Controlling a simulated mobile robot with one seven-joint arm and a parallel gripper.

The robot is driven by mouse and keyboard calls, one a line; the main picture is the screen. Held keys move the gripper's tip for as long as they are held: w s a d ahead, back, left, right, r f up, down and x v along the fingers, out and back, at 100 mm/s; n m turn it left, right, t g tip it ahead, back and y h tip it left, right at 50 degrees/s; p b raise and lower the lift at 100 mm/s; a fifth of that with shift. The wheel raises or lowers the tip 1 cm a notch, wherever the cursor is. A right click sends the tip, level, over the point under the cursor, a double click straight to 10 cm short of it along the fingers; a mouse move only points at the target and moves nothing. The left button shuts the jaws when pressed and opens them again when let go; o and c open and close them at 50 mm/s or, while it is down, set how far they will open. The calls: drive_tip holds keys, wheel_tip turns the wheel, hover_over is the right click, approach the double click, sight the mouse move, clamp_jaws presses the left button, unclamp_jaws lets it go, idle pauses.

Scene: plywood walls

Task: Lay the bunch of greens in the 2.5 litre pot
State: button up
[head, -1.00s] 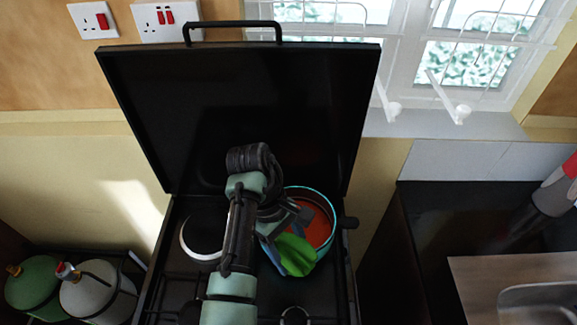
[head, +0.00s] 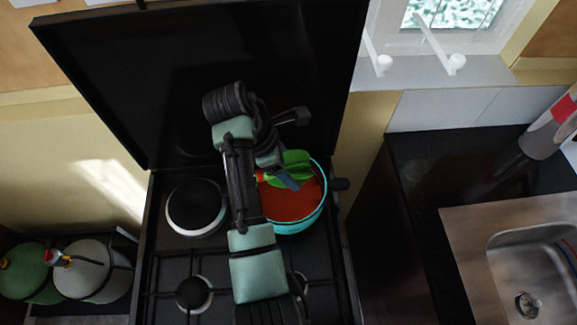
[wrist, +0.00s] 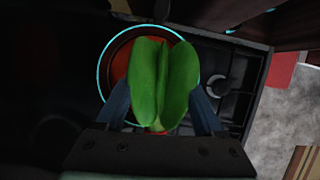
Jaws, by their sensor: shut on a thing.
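The bunch of greens (head: 292,166) is bright green and leafy, with a reddish end at its left in the head view. My gripper (wrist: 160,108) is shut on it, with a blue finger on each side in the wrist view, where the greens (wrist: 163,80) fan out. The pot (head: 322,208) has a turquoise rim and an orange-red inside, and sits at the back right of the hob. The greens overlap the pot's back part in the head view. The wrist view shows the pot (wrist: 103,70) behind them. I cannot tell their height above it. My arm hides the pot's left edge.
A raised black lid (head: 200,80) stands behind the hob. A round hotplate (head: 196,206) lies left of the pot and a gas burner (head: 194,292) in front. A dark worktop (head: 430,170) and a steel sink (head: 510,250) are at right. Gas bottles (head: 100,268) stand at left.

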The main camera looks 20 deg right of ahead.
drive_tip(key=shift+f+b, duration=1.7)
drive_tip(key=shift+b, duration=0.1)
drive_tip(key=o, duration=1.5)
drive_tip(key=shift+c, duration=0.2)
drive_tip(key=p+v, duration=0.7)
drive_tip(key=v, duration=0.6)
